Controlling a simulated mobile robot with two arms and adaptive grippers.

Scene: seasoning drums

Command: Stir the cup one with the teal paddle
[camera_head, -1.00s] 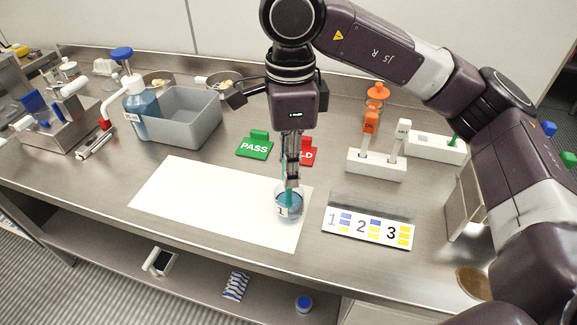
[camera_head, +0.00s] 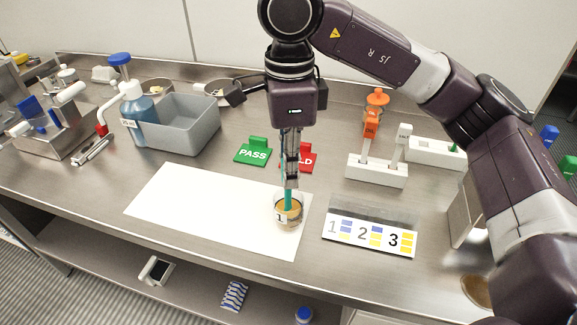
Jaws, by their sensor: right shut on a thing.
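Cup one (camera_head: 289,219) is a small clear cup marked 1. It stands near the right edge of the white sheet (camera_head: 190,215) and holds an orange-brown content. The teal paddle (camera_head: 288,199) points down into the cup, its lower end hidden in the content. My right gripper (camera_head: 291,180) is above the cup, pointing down, shut on the paddle. My left gripper is not in view.
A card numbered 1 to 3 (camera_head: 340,249) lies right of the cup. Behind are a green PASS sign (camera_head: 253,152), a red sign (camera_head: 306,161) partly hidden, and a white holder (camera_head: 376,175) with orange and white paddles. A grey bin (camera_head: 183,137) stands left.

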